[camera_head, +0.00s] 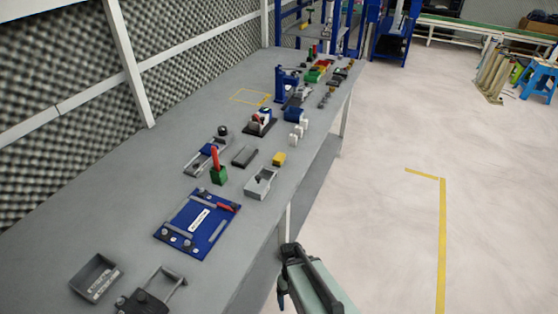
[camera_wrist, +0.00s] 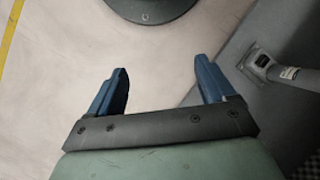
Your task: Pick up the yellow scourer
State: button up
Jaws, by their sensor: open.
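The yellow scourer (camera_head: 279,158) is a small yellow block on the grey workbench (camera_head: 130,225), near its right edge, in the head view. It sits just beyond a grey open box (camera_head: 261,183). My gripper (camera_wrist: 160,82) is open and empty in the wrist view, its two blue fingers apart above the pale floor beside the bench edge. In the head view my gripper and forearm show at the bottom, off the bench's right side and well short of the scourer. The scourer is not in the wrist view.
A blue plate fixture (camera_head: 190,222), a green holder with a red handle (camera_head: 218,175), a dark flat block (camera_head: 245,156) and white pieces (camera_head: 294,138) stand around on the bench. A grey tray (camera_head: 96,277) lies at the near left.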

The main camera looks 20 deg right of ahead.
jog(key=w+d+r+n+t, duration=0.1)
jog(key=w+d+r+t, duration=0.1)
jog(key=w+d+r, duration=0.7)
jog(key=w+d+r+n+t, duration=0.1)
jog(key=w+d+r, duration=0.45)
jog(key=r, duration=0.85)
jog(key=w+d+r+n+t, duration=0.15)
jog(key=w+d+r, duration=0.35)
jog(key=w+r, duration=0.5)
jog(key=w+a+r+n, duration=0.2)
jog(key=w+r, duration=0.3)
jog(key=r, duration=0.6)
jog(key=w+a+r+n+h, duration=0.1)
jog(key=w+a+r+n, duration=0.3)
jog(key=w+a+r, duration=0.4)
send_over(279, 156)
jog(key=shift+m, duration=0.25)
jog(key=f, duration=1)
jog(key=shift+w+f, duration=0.25)
jog(key=shift+f, duration=0.05)
jog(key=shift+s+f, duration=0.2)
jog(key=shift+f, duration=0.8)
jog(key=shift+s+f, duration=0.15)
jog(key=shift+f, duration=1.45)
